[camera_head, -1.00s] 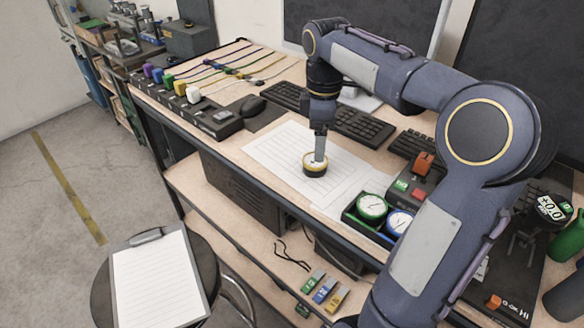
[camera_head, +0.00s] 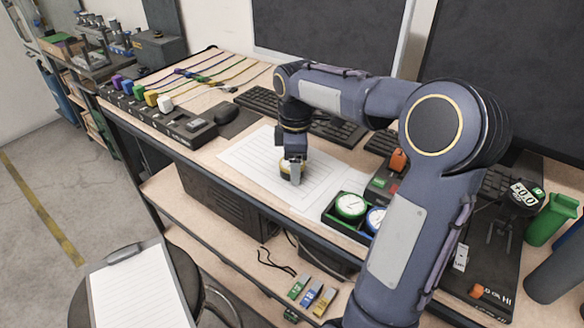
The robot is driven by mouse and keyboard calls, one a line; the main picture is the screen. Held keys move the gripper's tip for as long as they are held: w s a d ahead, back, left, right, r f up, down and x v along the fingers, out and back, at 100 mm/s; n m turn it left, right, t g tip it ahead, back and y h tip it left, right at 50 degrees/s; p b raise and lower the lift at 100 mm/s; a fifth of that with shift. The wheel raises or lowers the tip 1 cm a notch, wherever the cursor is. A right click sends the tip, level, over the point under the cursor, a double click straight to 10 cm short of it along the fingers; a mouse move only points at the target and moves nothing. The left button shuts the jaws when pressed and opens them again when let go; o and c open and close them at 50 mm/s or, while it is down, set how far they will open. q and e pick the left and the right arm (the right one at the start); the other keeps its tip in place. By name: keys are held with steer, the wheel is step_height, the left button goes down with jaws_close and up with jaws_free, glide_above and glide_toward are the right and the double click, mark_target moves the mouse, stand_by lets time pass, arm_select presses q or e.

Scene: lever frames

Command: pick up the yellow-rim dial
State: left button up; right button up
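The yellow-rim dial (camera_head: 284,167) is at the white ruled sheet on the bench, mostly hidden behind my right gripper. Only part of its pale face and yellow rim shows. My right gripper (camera_head: 293,173) points down at the dial, with one finger in front of it. The other finger is hidden, so I cannot tell whether the gripper is closed on the dial, or whether the dial touches the sheet. My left gripper is not in view.
A black tray (camera_head: 328,222) holding a green-rim dial (camera_head: 350,206) and a blue-rim dial (camera_head: 376,219) stands right of the sheet, partly behind my arm. Keyboards (camera_head: 338,132) lie behind. A black mouse (camera_head: 224,113) is at left. The sheet's left part (camera_head: 250,160) is clear.

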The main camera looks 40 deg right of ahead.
steer(key=c, duration=0.7)
steer(key=shift+r, duration=0.55)
step_height(320, 180, up, 2)
steer(key=shift+r+p, duration=0.2)
steer(key=shift+p, duration=0.15)
steer(key=shift+s+a+r, duration=1.4)
steer(key=shift+s+r, duration=0.2)
steer(key=shift+s, duration=0.3)
steer(key=shift+s+a+r, duration=1.35)
steer(key=shift+s+r, duration=0.2)
steer(key=shift+s, duration=0.3)
steer(key=shift+s+a+r, duration=1.4)
steer(key=shift+s+r, duration=0.2)
steer(key=shift+s, duration=0.3)
